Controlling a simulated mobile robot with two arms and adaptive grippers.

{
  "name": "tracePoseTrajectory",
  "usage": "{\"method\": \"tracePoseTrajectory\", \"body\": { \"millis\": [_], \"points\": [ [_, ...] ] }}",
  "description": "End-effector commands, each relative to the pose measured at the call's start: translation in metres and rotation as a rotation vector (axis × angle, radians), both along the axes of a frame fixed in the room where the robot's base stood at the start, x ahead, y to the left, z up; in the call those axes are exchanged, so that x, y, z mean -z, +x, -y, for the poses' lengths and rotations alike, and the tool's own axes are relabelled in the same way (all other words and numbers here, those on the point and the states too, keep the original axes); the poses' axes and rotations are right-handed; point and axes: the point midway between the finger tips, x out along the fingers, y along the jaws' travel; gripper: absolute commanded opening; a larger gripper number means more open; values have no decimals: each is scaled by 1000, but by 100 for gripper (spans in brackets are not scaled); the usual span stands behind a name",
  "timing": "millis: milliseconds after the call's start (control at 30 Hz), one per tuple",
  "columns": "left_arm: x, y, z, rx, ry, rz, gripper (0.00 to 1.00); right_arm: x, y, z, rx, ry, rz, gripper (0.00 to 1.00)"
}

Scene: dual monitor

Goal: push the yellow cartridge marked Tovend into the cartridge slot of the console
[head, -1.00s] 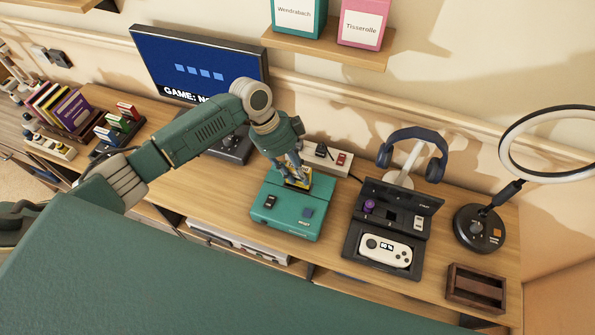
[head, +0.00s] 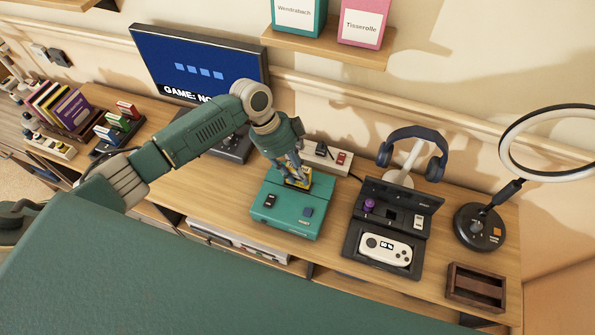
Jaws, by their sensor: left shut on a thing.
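The teal console (head: 285,220) sits on the wooden desk in the middle of the head view. My left gripper (head: 297,175) points down over the back part of the console and is shut on the yellow cartridge (head: 299,181). The cartridge is at the console's top, where the slot appears to be. The fingers hide part of it, and its label is too small to read. I cannot tell how deep it sits in the slot. My right gripper is not in view.
A monitor (head: 196,65) stands behind my left arm. A rack of cartridges (head: 118,126) is at the left. A black case with a white handheld (head: 385,249), a headphone stand (head: 405,163), a ring lamp (head: 480,229) and a wooden tray (head: 476,288) are at the right.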

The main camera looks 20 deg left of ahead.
Motion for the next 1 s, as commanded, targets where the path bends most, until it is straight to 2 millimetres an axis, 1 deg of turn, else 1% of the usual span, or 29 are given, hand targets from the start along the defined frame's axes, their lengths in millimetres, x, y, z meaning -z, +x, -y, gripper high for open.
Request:
{"method": "tracePoseTrajectory", "body": {
  "millis": [1000],
  "points": [
    [26, 0, 0, 0, 0, 0, 0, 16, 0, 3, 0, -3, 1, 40]
  ]
}}
